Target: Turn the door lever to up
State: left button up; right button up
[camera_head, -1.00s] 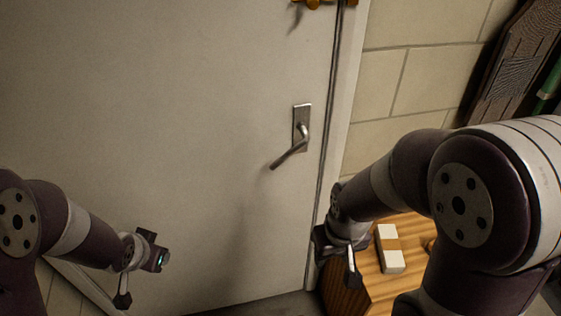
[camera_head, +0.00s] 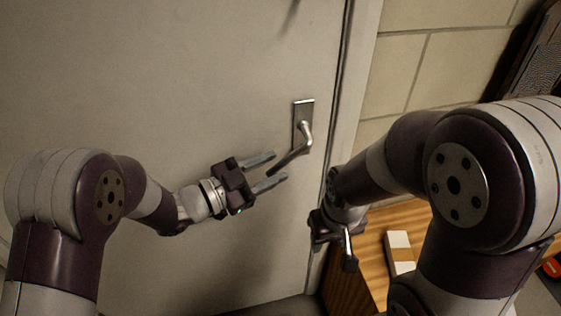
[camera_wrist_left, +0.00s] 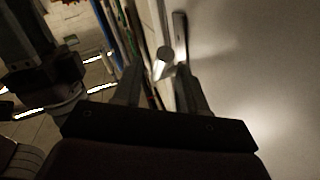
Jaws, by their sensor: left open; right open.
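The silver door lever (camera_head: 297,148) is on a plate on the pale door (camera_head: 150,80). In the left wrist view, the lever's end (camera_wrist_left: 165,55) appears between the fingertips (camera_wrist_left: 158,78). I cannot tell whether the fingers touch it. My right gripper (camera_head: 334,252) is open and empty, below and to the right of the lever, and points downward.
A wooden surface (camera_head: 370,260) with a white-and-brown block (camera_head: 399,250) stands at lower right, close to my right gripper. A pale block wall (camera_head: 440,60) is right of the door frame.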

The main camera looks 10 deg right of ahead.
pick_arm(q)
jog(key=shift+x, duration=1.05)
jog(key=shift+w+d, duration=0.1)
jog(key=shift+d, duration=0.25)
